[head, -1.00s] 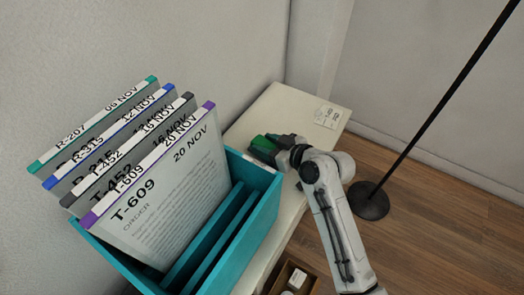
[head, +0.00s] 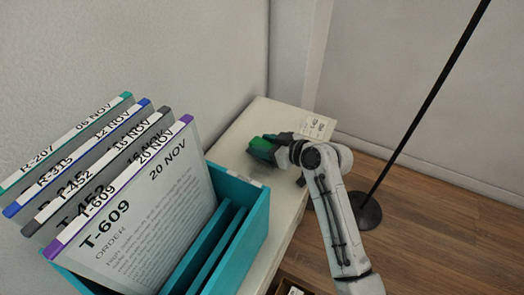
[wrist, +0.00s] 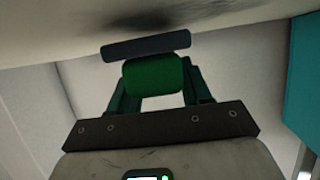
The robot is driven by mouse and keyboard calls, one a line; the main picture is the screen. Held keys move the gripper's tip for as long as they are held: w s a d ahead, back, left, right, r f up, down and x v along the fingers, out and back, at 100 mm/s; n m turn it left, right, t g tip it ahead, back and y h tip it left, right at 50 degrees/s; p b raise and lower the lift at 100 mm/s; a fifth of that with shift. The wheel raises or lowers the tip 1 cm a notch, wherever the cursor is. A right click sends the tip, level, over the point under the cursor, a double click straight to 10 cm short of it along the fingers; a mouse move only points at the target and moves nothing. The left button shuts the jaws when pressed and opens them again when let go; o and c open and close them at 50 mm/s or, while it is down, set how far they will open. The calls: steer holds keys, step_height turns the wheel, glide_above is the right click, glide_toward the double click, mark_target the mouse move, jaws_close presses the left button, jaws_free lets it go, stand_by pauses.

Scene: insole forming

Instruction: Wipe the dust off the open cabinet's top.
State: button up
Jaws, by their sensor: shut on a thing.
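The cream cabinet top (head: 288,192) runs along the wall in the head view. In the wrist view its surface (wrist: 60,25) fills the upper edge and bears a dark smudge (wrist: 165,12). My gripper (head: 270,149) is over the far part of the top. It is shut on a green block with a dark flat pad (head: 262,146). In the wrist view the green block (wrist: 153,78) sits between the fingers, its pad close to the surface. I cannot tell whether the pad touches it. My arm hides part of the top's right edge.
A teal file box (head: 258,222) with several labelled order folders (head: 150,215) stands on the near part of the top. A small printed card (head: 316,127) lies at the far right corner. A black pole on a round base (head: 367,212) stands on the wooden floor.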

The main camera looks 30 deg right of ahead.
steer(key=shift+w+d, duration=0.45)
steer(key=shift+d, duration=0.1)
steer(key=shift+w+d+b, duration=0.95)
steer(key=shift+d+b, duration=0.15)
steer(key=shift+d, duration=0.15)
steer(key=shift+r+p, duration=2.3)
steer(key=shift+r, duration=0.65)
step_height(320, 180, up, 3)
steer(key=shift+p, duration=1.1)
steer(key=shift+a, duration=0.15)
